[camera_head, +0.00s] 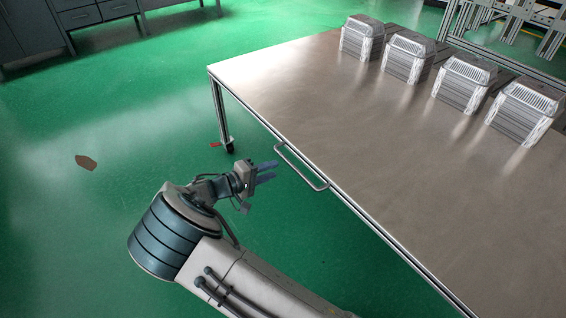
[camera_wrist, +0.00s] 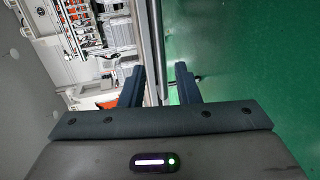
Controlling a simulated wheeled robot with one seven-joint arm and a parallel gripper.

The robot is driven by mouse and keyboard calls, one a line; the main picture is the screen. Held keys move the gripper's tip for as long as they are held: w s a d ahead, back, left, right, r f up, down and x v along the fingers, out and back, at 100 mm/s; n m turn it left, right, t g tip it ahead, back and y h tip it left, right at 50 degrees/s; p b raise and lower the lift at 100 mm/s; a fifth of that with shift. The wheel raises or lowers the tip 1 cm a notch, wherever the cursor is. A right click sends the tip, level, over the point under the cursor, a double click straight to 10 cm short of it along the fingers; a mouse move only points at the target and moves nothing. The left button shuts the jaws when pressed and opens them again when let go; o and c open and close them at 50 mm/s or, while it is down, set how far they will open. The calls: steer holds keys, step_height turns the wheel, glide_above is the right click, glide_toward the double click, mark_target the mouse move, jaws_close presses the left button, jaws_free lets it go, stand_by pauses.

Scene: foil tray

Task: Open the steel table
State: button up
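The steel table (camera_head: 340,130) has a broad, shiny top and fills the right side of the head view. A thin metal handle (camera_head: 303,172) sticks out from its near edge. My gripper (camera_head: 275,170) is just left of the handle, apart from it, with its fingers pointing toward the table edge. In the wrist view my gripper (camera_wrist: 160,68) shows two dark fingers spread apart, with nothing held between them. A grey bar (camera_wrist: 158,45) runs up the picture beyond the fingers; I cannot tell which part of the table it is.
Several stacks of foil trays (camera_head: 408,57) stand along the table's far side. A table leg (camera_head: 221,115) with a red-tabbed caster stands beyond my gripper. Grey cabinets (camera_head: 100,12) are at the back left. The green floor left of the table is mostly clear.

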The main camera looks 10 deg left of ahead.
steer(key=p+v, duration=0.1)
steer(key=v, duration=0.4)
steer(key=shift+s+a, duration=0.2)
steer(key=shift+s, duration=0.05)
steer(key=s+d+r+m+g+y+p, duration=0.1)
steer(key=d+r+m+g+y+p, duration=0.35)
steer(key=d+r+g+p, duration=1.3)
steer(key=s+d+r+m+t+y+p, duration=0.1)
steer(key=s+d+r+t+y+p, duration=0.1)
steer(key=s+d+r, duration=0.4)
steer(key=s+d+r+m+t+y+p, duration=0.1)
steer(key=s+d+r+p, duration=0.4)
steer(key=r, duration=0.8)
steer(key=s+d+r+m+t+y+p, duration=0.2)
steer(key=s+d+r+m+t+p, duration=0.1)
steer(key=d+r, duration=0.5)
steer(key=s+r+t+p, duration=0.1)
steer(key=s+r+t, duration=0.1)
steer(key=s, duration=0.1)
steer(key=shift+s+d+r+y, duration=0.25)
steer(key=shift+s+y, duration=0.1)
steer(key=shift+s, duration=0.05)
steer(key=shift+s+m+t, duration=0.1)
steer(key=shift+m+t, duration=0.15)
